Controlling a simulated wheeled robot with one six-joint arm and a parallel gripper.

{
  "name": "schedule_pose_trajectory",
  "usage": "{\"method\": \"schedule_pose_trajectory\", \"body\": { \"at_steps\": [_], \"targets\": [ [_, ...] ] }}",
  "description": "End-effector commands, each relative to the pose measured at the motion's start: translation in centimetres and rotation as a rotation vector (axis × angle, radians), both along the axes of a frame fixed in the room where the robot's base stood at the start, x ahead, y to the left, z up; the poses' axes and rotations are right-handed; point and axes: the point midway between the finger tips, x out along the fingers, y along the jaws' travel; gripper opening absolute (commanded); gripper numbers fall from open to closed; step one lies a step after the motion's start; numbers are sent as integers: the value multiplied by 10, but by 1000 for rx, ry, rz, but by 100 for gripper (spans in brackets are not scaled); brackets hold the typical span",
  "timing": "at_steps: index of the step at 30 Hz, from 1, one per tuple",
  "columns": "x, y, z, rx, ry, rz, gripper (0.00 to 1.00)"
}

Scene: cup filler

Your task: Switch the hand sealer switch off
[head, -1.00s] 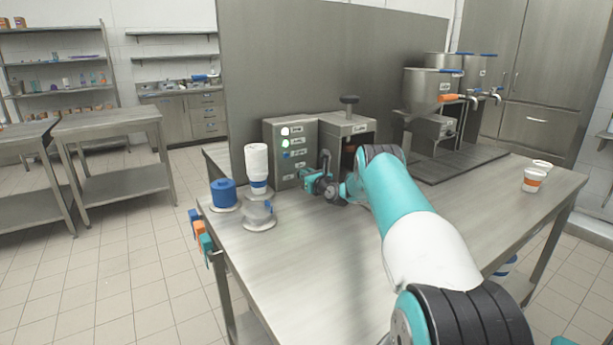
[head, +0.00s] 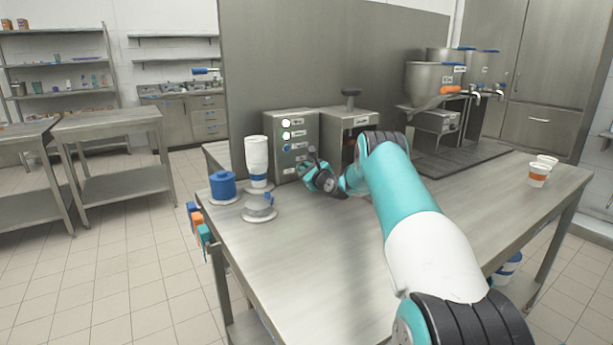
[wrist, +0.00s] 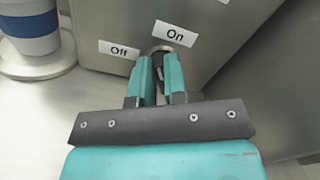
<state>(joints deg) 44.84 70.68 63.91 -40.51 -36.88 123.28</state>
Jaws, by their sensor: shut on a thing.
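The grey control box (head: 292,160) stands on the table against the partition, with round indicators and labels on its front. In the wrist view, the switch (wrist: 161,49) is low on the box, between an "Off" label (wrist: 119,50) on the left and an "On" label (wrist: 175,34) on the right. My gripper (wrist: 160,62) is shut on the switch, whose lever is mostly hidden between the teal fingers. In the head view, my gripper (head: 312,158) is at the lower right front of the box.
A machine with a black-knobbed press (head: 350,98) adjoins the box. Cups (head: 538,174) stand far right. The front tabletop is clear.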

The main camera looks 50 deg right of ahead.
Motion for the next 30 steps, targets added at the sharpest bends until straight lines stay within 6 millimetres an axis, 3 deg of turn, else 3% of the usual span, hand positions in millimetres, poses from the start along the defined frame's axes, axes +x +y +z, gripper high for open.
{"method": "schedule_pose_trajectory", "body": {
  "at_steps": [15, 30],
  "targets": [
    [1, 4, -5, -334, 80, 1, 0],
    [1, 5, -5, -397, 97, 1, 0]
  ]
}}
